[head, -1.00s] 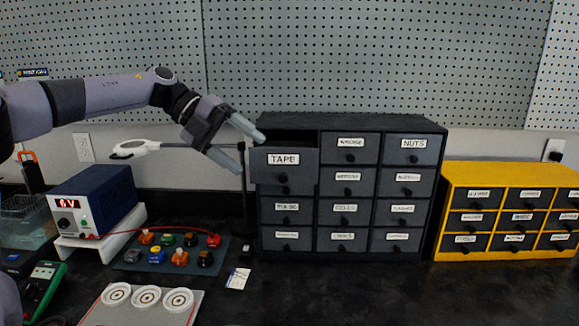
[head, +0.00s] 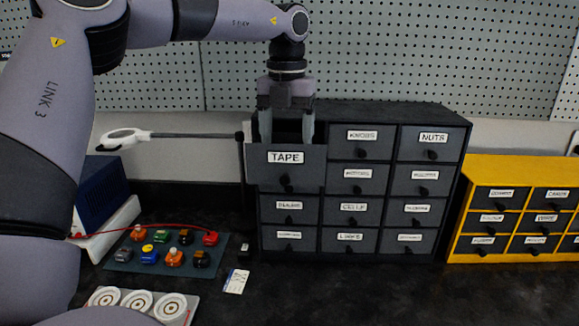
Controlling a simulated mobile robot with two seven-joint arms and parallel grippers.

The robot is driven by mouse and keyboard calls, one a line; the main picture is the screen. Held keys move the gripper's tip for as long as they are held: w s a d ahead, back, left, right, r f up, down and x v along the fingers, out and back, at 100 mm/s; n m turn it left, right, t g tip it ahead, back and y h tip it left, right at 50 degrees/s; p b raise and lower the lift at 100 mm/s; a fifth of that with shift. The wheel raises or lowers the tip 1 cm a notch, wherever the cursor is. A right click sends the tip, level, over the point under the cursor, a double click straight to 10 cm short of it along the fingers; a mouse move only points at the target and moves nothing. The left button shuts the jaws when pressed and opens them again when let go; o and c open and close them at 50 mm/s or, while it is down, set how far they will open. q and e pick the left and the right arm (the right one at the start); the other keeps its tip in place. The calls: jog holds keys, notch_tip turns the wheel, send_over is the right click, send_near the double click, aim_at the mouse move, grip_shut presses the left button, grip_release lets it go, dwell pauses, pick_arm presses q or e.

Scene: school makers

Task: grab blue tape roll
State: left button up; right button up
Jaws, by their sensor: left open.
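The drawer labelled TAPE (head: 302,178) is pulled out at the top left of the dark drawer cabinet (head: 385,112). My left gripper (head: 286,138) points straight down over this drawer, its two fingers spread apart. The fingertips reach down to about the drawer's opening, and the lower ends are partly hidden by the drawer front. The blue tape roll is not visible; the inside of the drawer is hidden behind its front. My right gripper is not in view.
A yellow drawer cabinet (head: 520,169) stands at the right. A magnifier lamp arm (head: 185,135) extends left of the cabinet. A mat with several coloured knobs (head: 122,254) and a tray of white rings (head: 180,295) lie on the dark bench (head: 380,290). The bench's front right is clear.

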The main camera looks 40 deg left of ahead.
pick_arm(q)
notch_tip(320, 180, down, 5)
jog(key=shift+s+d+f+p, duration=0.1)
jog(key=shift+s+p, duration=0.05)
jog(key=shift+p, duration=0.2)
jog(key=c, duration=1.1)
